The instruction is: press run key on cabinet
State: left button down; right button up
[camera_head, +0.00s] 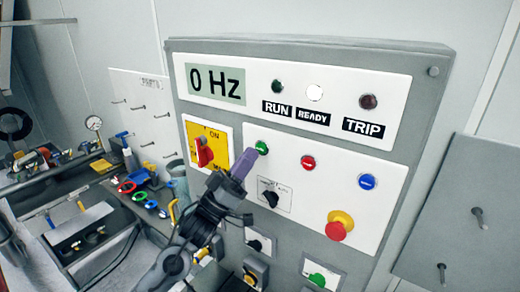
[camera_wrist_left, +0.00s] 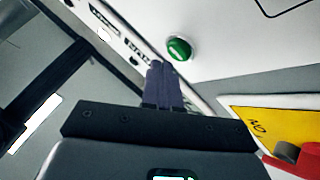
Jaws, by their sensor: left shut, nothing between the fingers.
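The grey cabinet (camera_head: 300,55) carries a display (camera_head: 216,83) reading 0 Hz. Below its lamp panel, a green key (camera_head: 262,148) sits at the upper left of the white control panel; it also shows in the left wrist view (camera_wrist_left: 179,49). My left gripper (camera_head: 244,162) is shut and empty, its purple fingertips just below and left of the green key. In the left wrist view the fingertips (camera_wrist_left: 162,68) lie just beside the key; I cannot tell whether they touch. My right gripper is not in view.
The READY lamp (camera_head: 315,92) is white; the RUN lamp (camera_head: 278,86) and TRIP lamp (camera_head: 368,101) look dark. Nearby are a red key (camera_head: 308,162), blue key (camera_head: 367,181), selector knob (camera_head: 268,193), red emergency stop (camera_head: 337,231) and red rotary switch (camera_head: 204,152). A cluttered bench stands left.

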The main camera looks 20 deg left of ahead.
pick_arm(q)
jog(key=shift+w+d, duration=0.1)
jog(key=shift+w, duration=0.25)
jog(key=shift+w+d, duration=0.1)
jog(key=shift+w, duration=0.2)
dwell(0.6)
jog(key=shift+w, duration=0.1)
dwell(0.3)
jog(key=shift+s+a, duration=0.2)
jog(key=shift+s, duration=0.6)
jog(key=shift+s+a+p, duration=0.15)
jog(key=shift+s+a, duration=0.1)
jog(key=shift+s, duration=0.55)
jog(key=shift+s+a+p, duration=0.1)
jog(key=shift+s+a, duration=0.2)
jog(key=shift+s, duration=0.5)
jog(key=shift+s+a+p, duration=0.15)
jog(key=shift+s+a, duration=0.1)
jog(key=shift+s, duration=0.55)
